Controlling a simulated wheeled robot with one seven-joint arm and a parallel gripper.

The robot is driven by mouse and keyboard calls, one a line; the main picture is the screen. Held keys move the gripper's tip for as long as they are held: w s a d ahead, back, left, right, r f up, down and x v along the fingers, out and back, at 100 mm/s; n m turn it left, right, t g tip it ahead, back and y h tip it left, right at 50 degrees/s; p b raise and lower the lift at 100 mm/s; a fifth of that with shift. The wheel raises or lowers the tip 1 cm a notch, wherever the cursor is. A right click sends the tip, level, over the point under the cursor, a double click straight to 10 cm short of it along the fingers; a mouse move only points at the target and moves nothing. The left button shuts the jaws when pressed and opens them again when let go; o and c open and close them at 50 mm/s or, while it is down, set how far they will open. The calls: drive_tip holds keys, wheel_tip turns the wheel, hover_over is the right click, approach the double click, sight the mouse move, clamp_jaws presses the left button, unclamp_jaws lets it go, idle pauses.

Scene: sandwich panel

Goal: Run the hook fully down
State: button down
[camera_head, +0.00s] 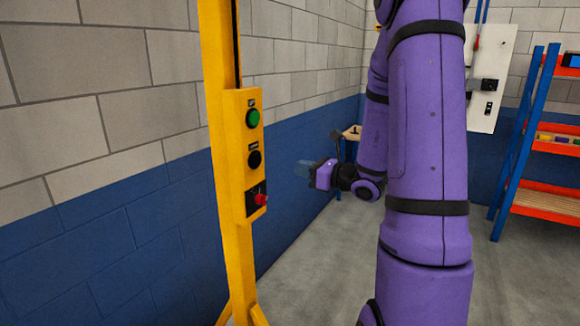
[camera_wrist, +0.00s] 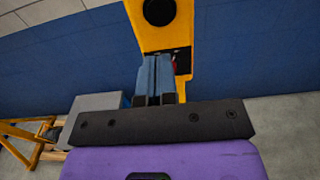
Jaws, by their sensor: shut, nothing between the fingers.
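A yellow control box (camera_head: 241,155) is fixed to a yellow post (camera_head: 216,60). It carries a green button (camera_head: 253,118) at the top, a black button (camera_head: 254,159) in the middle and a red knob (camera_head: 261,199) at the bottom. My gripper (camera_head: 301,168) is shut and empty, to the right of the box and apart from it in the head view. In the wrist view its blue-grey fingers (camera_wrist: 155,75) point at the lower part of the box; the black button (camera_wrist: 159,11) is above them and the red knob (camera_wrist: 176,61) is partly hidden behind them. I see no hook.
A blue and orange shelf rack (camera_head: 545,140) stands at the right. A pale panel (camera_head: 492,80) hangs on the back wall. A grey box and wooden frame (camera_wrist: 20,138) show at the lower left of the wrist view. Grey floor (camera_head: 320,270) lies clear between post and arm.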

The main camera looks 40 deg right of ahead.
sight(258, 159)
drive_tip(key=x, duration=1.2)
drive_tip(key=shift+w+a, duration=0.2)
drive_tip(key=shift+w, duration=0.1)
